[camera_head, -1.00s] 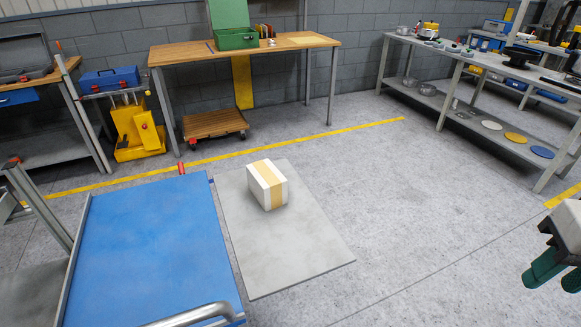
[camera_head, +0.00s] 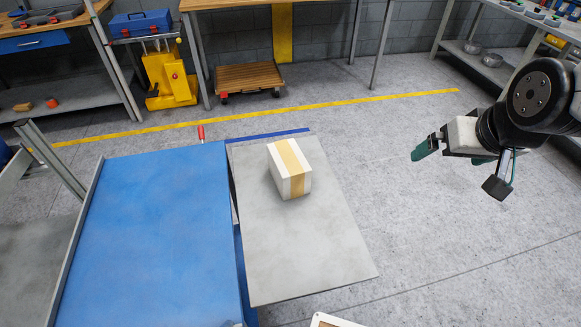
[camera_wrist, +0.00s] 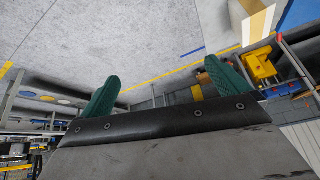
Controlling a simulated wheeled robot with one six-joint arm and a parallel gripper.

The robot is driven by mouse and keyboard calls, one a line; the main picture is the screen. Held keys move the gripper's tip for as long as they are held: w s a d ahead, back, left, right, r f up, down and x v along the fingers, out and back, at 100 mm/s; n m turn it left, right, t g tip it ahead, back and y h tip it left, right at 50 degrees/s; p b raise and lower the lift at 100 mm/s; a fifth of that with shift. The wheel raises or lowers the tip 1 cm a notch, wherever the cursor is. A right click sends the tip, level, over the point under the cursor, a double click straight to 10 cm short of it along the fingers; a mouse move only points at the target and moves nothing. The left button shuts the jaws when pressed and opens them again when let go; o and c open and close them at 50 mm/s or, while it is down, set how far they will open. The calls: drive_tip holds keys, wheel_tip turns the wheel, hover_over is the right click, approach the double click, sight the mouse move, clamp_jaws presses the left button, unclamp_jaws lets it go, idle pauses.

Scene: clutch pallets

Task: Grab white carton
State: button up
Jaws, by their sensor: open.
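The white carton (camera_head: 290,168) with a tan band stands on a grey board (camera_head: 305,248), near the board's far end. It also shows partly in the wrist view (camera_wrist: 262,24), at the top right, cut by the frame edge. My gripper (camera_head: 452,154) is to the right of the carton, clear of it, over the grey floor. Its green fingers are spread with nothing between them, as the wrist view (camera_wrist: 166,85) shows.
A blue table top (camera_head: 150,235) lies left of the board. A wooden dolly (camera_head: 249,78), a yellow stand (camera_head: 170,82) and workbenches stand at the back. Shelving is at the far right. The floor right of the board is clear.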

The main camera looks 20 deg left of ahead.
drive_tip(key=w+a+f+n+t+y, duration=0.1)
drive_tip(key=w+a+f, duration=0.1)
drive_tip(key=a+f, duration=0.15)
drive_tip(key=w+a+f+t, duration=0.1)
drive_tip(key=w+a+f, duration=0.15)
drive_tip(key=a, duration=0.25)
drive_tip(key=n+t+y, duration=0.3)
drive_tip(key=n+y, duration=0.1)
drive_tip(key=y, duration=0.1)
approach(291, 162)
drive_tip(key=x, duration=1.1)
drive_tip(key=shift+f, duration=0.15)
drive_tip(key=c, duration=1.2)
drive_tip(key=shift+y, duration=0.3)
drive_tip(key=shift+c, duration=0.3)
